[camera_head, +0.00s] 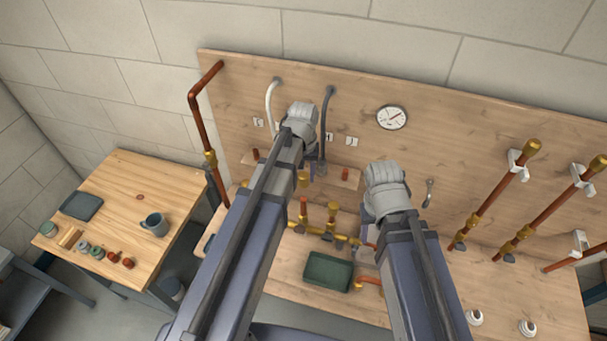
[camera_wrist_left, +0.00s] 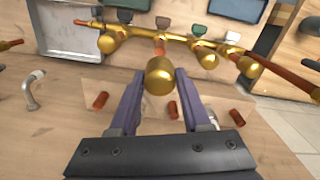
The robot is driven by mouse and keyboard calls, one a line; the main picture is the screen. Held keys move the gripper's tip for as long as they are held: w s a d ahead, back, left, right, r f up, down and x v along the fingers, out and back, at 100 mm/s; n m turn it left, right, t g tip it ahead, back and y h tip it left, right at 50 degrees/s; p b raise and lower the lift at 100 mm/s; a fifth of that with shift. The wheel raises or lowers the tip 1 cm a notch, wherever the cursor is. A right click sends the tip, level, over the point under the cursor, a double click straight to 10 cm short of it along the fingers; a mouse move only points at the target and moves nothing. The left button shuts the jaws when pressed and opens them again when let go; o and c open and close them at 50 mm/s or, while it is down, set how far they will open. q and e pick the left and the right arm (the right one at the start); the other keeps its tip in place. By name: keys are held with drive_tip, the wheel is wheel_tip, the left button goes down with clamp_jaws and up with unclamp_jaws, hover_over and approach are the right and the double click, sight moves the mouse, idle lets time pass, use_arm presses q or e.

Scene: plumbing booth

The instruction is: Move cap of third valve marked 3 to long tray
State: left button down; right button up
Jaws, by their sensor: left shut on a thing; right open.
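My left gripper (camera_wrist_left: 160,82) is shut on a round brass cap (camera_wrist_left: 160,76), seen between its fingers in the left wrist view. In the head view the cap (camera_head: 303,178) shows beside my left arm. A bare copper stub (camera_wrist_left: 160,48) stands on the brass manifold behind the cap, in line with capped valves (camera_wrist_left: 110,43) (camera_wrist_left: 208,58). The valve numbers are not readable. A dark green tray (camera_head: 328,271) lies on the bench below the manifold; I cannot tell whether it is the long tray. My right gripper (camera_head: 369,238) is open, mostly hidden beneath its arm.
A ledge with copper stubs (camera_wrist_left: 100,100) (camera_wrist_left: 237,118) lies below the cap in the left wrist view. Brass-fitted copper pipes (camera_head: 490,200) stand at the right of the bench. A wooden side table (camera_head: 130,200) with a mug (camera_head: 155,224) is at the left.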

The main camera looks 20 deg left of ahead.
sight(303, 174)
use_arm(q)
drive_tip(key=shift+r+p, duration=1.4)
drive_tip(key=shift+r, duration=0.25)
drive_tip(key=shift+f, duration=0.2)
